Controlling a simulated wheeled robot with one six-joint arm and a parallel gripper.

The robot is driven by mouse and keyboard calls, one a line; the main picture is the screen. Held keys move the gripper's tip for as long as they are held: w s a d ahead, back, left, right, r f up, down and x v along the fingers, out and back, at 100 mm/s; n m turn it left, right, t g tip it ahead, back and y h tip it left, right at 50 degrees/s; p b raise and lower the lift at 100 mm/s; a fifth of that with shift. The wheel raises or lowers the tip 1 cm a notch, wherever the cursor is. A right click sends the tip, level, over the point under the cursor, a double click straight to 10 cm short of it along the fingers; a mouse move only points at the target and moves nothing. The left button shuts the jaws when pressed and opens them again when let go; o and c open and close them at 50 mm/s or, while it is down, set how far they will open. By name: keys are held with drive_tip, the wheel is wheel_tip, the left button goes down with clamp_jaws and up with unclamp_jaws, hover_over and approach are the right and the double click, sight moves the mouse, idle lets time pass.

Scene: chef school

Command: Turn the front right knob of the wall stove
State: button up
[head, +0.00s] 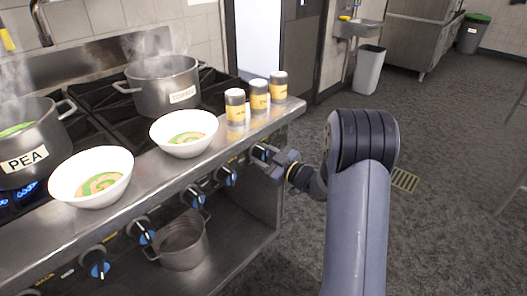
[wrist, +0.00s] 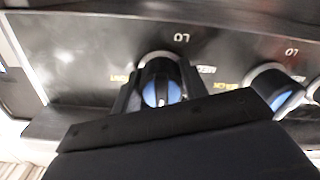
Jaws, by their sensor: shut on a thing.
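The stove's front panel carries a row of black knobs with blue faces. The front right knob (head: 260,151) is the rightmost of the row, close to the stove's right end. My gripper (head: 268,162) is at this knob, reaching in from the right. In the wrist view the knob (wrist: 161,88) sits between the two fingers of my gripper (wrist: 160,98), which are shut on its sides. The neighbouring knob (wrist: 277,90) is at the right of that view, beside my gripper and apart from the fingers.
Two bowls (head: 184,140) (head: 91,192) and several shakers (head: 258,96) stand along the stove's front ledge. Steaming pots (head: 163,98) (head: 27,168) stand on the burners. Another pot (head: 181,246) is on the lower shelf. The floor (head: 440,130) to the right is clear.

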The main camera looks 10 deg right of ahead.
drive_tip(key=shift+m, duration=0.6)
drive_tip(key=shift+f+p, duration=0.1)
drive_tip(key=shift+p, duration=0.2)
drive_tip(key=o, duration=1)
drive_tip(key=shift+c, duration=0.2)
drive_tip(key=v, duration=1.1)
drive_tip(key=shift+w+a, duration=0.1)
drive_tip(key=shift+a, duration=0.05)
